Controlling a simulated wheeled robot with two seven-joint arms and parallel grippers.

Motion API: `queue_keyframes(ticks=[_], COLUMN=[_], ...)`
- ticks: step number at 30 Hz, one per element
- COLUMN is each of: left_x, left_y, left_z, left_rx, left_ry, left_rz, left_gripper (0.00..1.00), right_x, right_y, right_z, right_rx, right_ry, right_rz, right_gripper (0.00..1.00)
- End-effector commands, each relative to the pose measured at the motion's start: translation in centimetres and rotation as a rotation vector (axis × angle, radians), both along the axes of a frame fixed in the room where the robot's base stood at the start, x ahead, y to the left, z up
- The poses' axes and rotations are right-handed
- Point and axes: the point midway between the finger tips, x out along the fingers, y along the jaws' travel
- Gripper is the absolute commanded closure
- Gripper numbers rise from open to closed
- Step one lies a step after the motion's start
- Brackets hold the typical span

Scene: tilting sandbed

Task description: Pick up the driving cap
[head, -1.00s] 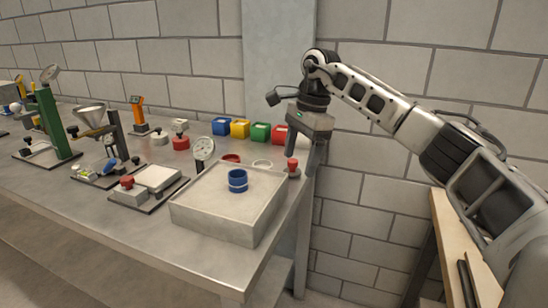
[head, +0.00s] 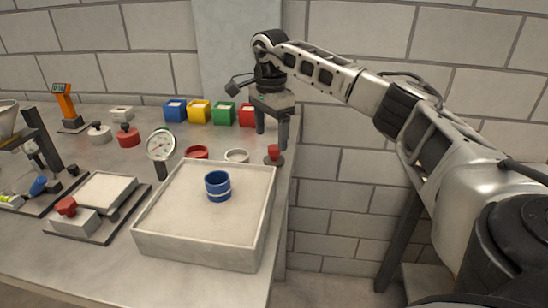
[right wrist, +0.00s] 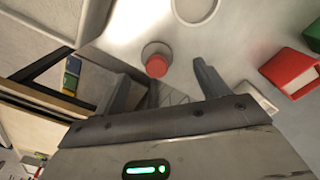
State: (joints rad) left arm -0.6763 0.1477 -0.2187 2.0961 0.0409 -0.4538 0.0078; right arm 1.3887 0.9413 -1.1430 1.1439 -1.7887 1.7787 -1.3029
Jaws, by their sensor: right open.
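What appears to be the driving cap, a small round grey disc with a red knob (head: 274,152), stands on the table near its right edge. It also shows in the right wrist view (right wrist: 156,64), between and beyond my fingers. My right gripper (head: 271,140) is open and empty, close to the knob and pointing down. In the right wrist view the right gripper (right wrist: 162,78) has its fingers apart, with the knob near the gap and not clasped. My left gripper is not in view.
A sand-filled bed (head: 150,240) with a blue ring (head: 218,187) stands at the front. A dial gauge (head: 161,146), red ring (head: 196,153) and white ring (head: 236,156) are near it. Coloured bins, including a red one (head: 247,115), line the back by the wall.

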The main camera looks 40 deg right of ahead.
Motion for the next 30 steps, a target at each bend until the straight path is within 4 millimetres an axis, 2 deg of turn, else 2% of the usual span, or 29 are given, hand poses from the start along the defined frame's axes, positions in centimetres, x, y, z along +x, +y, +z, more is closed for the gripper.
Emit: queue_keyframes(ticks=[5, 13, 22, 23, 27, 28, 30], left_x=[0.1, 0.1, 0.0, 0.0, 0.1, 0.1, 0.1], left_y=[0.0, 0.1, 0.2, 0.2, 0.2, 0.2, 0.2], left_z=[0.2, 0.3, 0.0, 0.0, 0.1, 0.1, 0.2], left_rx=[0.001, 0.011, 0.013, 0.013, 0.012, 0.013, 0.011], left_ry=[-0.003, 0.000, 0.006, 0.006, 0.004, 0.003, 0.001], left_rz=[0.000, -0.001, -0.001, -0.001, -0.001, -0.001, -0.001], left_gripper=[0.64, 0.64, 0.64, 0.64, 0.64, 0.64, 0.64], right_x=[-0.2, -0.9, -0.8, -0.8, -0.8, -0.8, -0.8], right_y=[-0.1, -0.4, -0.4, -0.4, -0.4, -0.4, -0.4], right_z=[-1.2, -5.0, -5.6, -5.6, -5.6, -5.6, -5.6], right_rx=[0.000, 0.001, 0.001, 0.001, 0.001, 0.001, 0.001], right_ry=[0.002, 0.002, 0.000, 0.000, 0.000, 0.000, -0.001], right_rz=[0.000, 0.000, 0.000, 0.000, 0.000, 0.000, 0.000], right_gripper=[0.26, 0.26, 0.26, 0.29, 0.68, 0.72, 0.72])
